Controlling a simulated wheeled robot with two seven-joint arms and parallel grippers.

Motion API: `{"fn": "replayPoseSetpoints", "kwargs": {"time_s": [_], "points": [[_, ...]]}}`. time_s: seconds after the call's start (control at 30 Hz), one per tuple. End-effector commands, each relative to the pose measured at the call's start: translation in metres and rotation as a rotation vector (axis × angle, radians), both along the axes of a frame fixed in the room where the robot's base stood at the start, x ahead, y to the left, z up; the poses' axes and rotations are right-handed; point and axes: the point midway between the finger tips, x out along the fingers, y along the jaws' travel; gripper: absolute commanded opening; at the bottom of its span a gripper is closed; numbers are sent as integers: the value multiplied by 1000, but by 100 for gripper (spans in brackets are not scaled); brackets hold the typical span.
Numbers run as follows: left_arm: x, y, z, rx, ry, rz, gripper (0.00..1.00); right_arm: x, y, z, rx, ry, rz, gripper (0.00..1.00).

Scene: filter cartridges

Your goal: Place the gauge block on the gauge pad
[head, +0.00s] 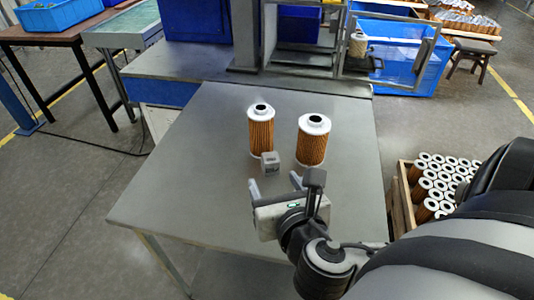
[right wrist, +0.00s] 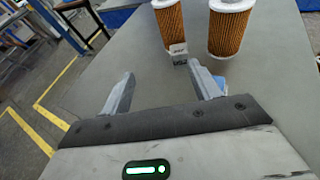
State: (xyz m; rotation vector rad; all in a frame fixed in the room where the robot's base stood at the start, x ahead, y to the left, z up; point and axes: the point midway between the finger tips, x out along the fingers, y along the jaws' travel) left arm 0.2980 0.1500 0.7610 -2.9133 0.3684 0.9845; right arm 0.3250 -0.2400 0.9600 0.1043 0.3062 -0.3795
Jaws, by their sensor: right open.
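The gauge block, a small grey cube with dark marks on its front (head: 270,163), stands on the grey table just in front of two filter cartridges. It also shows in the right wrist view (right wrist: 179,56), beyond the right-hand finger. My right gripper (head: 275,183) is open and empty, low over the table on the near side of the block and apart from it. Its two fingers point toward the block in the right wrist view (right wrist: 161,70). A small blue patch (right wrist: 221,84) shows beside the right-hand finger; I cannot tell if it is the gauge pad. My left gripper is not in view.
Two orange pleated cartridges with white caps, the left (head: 261,132) and the right (head: 313,140), stand upright close behind the block. A crate (head: 402,197) of several cartridges stands right of the table. The table's left side (head: 180,185) is clear.

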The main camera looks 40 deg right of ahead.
Motion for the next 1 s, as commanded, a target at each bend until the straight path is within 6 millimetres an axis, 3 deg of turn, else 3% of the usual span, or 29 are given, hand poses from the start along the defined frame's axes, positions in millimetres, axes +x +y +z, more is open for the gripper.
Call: {"fn": "replayPoseSetpoints", "kwargs": {"time_s": [0.07, 0.17, 0.3, 0.37, 0.6, 1.0], "points": [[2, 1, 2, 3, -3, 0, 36, -12, -7, -7, -3, 60, -50, 62], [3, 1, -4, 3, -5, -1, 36, -14, -14, -16, -8, 88, -79, 62], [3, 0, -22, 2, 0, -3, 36, 6, -25, -29, -11, 83, -81, 62], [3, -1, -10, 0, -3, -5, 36, 17, -31, -29, -15, 86, -82, 62], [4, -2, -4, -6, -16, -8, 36, 56, -51, -47, -11, 86, -81, 62], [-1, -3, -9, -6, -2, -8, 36, 87, -69, -65, -10, 86, -81, 62]]}}
